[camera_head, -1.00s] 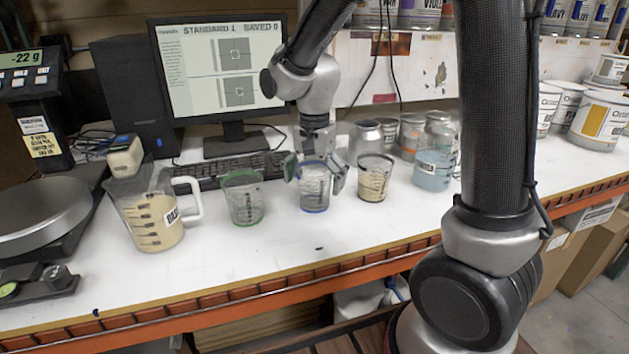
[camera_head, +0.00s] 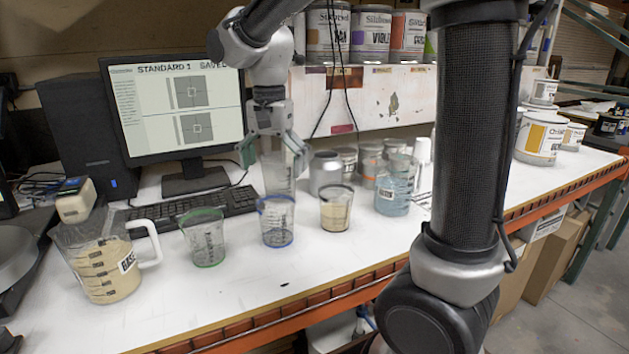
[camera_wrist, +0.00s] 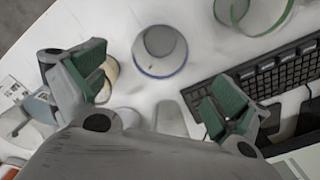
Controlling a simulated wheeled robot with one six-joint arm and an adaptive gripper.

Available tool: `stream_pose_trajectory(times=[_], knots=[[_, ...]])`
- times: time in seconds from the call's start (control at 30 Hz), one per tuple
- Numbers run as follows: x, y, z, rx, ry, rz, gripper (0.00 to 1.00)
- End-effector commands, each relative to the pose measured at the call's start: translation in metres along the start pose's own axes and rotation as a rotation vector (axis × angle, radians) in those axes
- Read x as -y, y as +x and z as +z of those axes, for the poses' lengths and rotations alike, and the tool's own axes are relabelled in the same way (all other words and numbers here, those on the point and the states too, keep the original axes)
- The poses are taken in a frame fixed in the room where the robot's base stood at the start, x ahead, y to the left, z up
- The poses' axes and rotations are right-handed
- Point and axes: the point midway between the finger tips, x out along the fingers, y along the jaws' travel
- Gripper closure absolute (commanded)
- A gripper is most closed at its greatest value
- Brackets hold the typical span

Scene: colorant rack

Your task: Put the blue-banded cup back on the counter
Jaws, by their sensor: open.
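The blue-banded cup (camera_head: 277,222) is clear and stands upright on the white counter (camera_head: 215,292), between the green-banded cup and a small cup of cream liquid. My gripper (camera_head: 272,158) is open and empty, above and behind the cup, apart from it. In the wrist view, the blue-banded cup (camera_wrist: 160,50) is seen from above, beyond the green-padded fingers of my gripper (camera_wrist: 160,92), not between them.
The green-banded cup (camera_head: 203,238) and a base pitcher (camera_head: 104,268) stand to the left. The cream cup (camera_head: 336,207) and a bluish cup (camera_head: 394,190) stand to the right. A keyboard (camera_head: 240,200) and a metal can (camera_head: 324,173) are behind. The counter's front strip is mostly clear.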

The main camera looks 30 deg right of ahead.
Motion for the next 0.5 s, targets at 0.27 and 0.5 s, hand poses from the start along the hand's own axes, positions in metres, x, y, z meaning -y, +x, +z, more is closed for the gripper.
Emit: stream_pose_trajectory(times=[0.27,0.5], knots=[[-0.079,-0.024,-0.005,-0.066,-0.206,-0.091,0.02],[-0.194,-0.024,0.013,-0.243,-0.569,-0.161,0.02]])
